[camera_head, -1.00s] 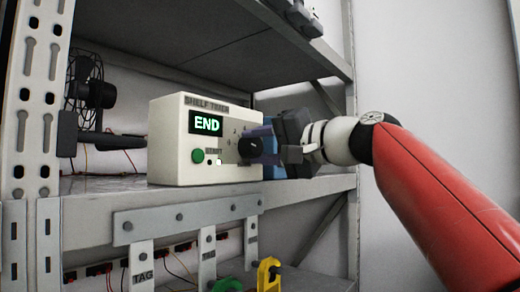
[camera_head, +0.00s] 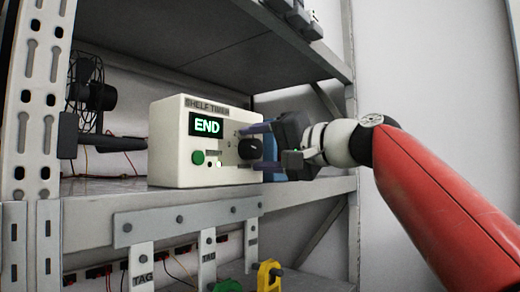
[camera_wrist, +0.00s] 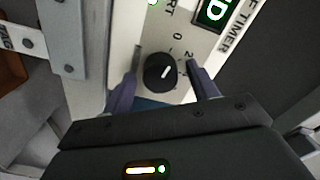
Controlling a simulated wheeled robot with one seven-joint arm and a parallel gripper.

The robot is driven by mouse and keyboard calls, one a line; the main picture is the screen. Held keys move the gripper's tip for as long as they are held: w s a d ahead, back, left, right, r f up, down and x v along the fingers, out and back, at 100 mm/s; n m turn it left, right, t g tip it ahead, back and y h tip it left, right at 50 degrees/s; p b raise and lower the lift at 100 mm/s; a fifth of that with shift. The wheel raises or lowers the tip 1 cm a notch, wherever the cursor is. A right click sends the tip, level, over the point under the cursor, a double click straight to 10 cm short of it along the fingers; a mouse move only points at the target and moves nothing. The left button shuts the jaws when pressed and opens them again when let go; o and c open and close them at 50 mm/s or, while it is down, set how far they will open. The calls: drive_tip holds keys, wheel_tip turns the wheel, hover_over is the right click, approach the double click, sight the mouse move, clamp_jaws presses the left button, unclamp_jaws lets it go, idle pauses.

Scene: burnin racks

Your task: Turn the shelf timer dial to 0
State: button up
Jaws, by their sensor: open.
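The shelf timer (camera_head: 170,165) is a cream box on the shelf, with a green END display (camera_head: 206,125). Its round black dial (camera_head: 249,148) is on the right of the front face. In the wrist view the dial (camera_wrist: 158,75) shows a white pointer slanting to the upper right, toward the side where a 0 and a 2 are printed; its exact setting is hard to read. My gripper (camera_head: 257,146) is open at the dial. In the wrist view its fingers (camera_wrist: 163,58) stand on either side of the dial, with gaps visible.
A green button (camera_head: 198,157) sits left of the dial on the timer. A blue object (camera_head: 272,172) is partly hidden behind my gripper. A black fan (camera_head: 90,92) stands at the left. An upper shelf (camera_head: 200,50) overhangs; tagged strips hang below the front edge.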

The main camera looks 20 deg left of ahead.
drive_tip(key=b+v, duration=0.2)
drive_tip(key=v, duration=0.5)
drive_tip(key=shift+s+d, duration=0.15)
drive_tip(key=shift+d, duration=0.2)
drive_tip(key=shift+f, duration=0.1)
drive_tip(key=d+f+m+t+h+p, duration=0.1)
drive_tip(key=d+f+m+t+h, duration=0.15)
drive_tip(key=f+h, duration=0.65)
drive_tip(key=s+d+f+g+h, duration=0.1)
drive_tip(key=s+d+f, duration=0.5)
drive_tip(key=f, duration=0.7)
drive_tip(key=s+d+f+g+h+p, duration=0.1)
drive_tip(key=s+d+f+h, duration=0.3)
drive_tip(key=f, duration=0.9)
drive_tip(key=s+d+f+g+h+p, duration=0.1)
drive_tip(key=s+d+f+h, duration=0.1)
drive_tip(key=s+d+f, duration=0.5)
drive_tip(key=d+f+n, duration=0.1)
drive_tip(key=d+f, duration=0.2)
drive_tip(key=f, duration=0.3)
drive_tip(key=shift+s+g+h, duration=0.3)
drive_tip(key=shift+g, duration=0.05)
